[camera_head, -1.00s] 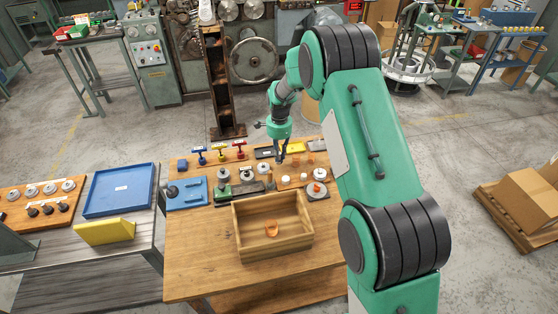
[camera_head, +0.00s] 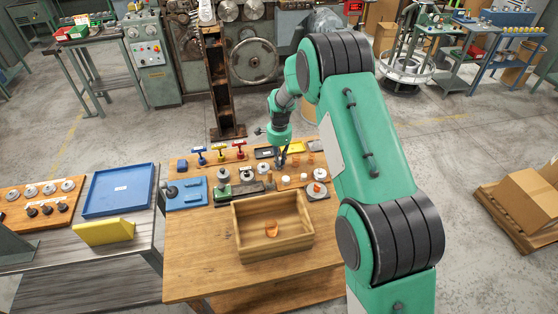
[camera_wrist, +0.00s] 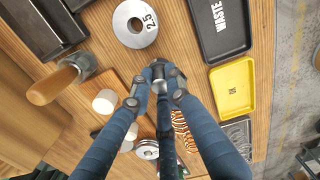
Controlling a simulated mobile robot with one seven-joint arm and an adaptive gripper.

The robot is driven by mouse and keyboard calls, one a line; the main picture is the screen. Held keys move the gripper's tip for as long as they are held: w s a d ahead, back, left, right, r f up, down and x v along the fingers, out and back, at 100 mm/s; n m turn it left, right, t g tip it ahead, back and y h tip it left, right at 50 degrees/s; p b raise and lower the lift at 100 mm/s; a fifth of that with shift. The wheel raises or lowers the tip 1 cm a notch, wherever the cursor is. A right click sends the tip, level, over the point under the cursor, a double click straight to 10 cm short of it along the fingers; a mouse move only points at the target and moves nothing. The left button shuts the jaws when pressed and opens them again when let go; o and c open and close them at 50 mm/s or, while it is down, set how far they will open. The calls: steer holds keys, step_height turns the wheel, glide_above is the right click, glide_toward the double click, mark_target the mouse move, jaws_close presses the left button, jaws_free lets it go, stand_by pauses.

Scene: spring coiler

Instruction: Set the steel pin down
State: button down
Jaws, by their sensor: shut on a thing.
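My gripper (camera_head: 283,163) is low over the back right part of the wooden table (camera_head: 200,270). In the wrist view its blue fingers (camera_wrist: 157,90) are closed together on a small grey steel pin (camera_wrist: 158,68). Only the pin's end shows between the fingertips; the rest is hidden by the fingers. The pin is too small to make out in the head view. I cannot tell whether it touches the tabletop.
A grey 2.5 disc (camera_wrist: 135,40), a dark WASTE tray (camera_wrist: 222,48), a yellow tray (camera_wrist: 232,90), a wooden-handled tool (camera_wrist: 52,86), white cylinders (camera_wrist: 105,101) and a copper spring (camera_wrist: 184,132) surround the fingertips. A wooden box (camera_head: 275,248) stands in front. The table's front left is clear.

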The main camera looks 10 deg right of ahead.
steer(key=shift+f, duration=0.15)
steer(key=c, duration=1.7)
jaws_free()
steer(key=shift+o, duration=0.2)
step_height(320, 180, up, 12)
steer(key=p, duration=0.1)
steer(key=shift+r, duration=0.2)
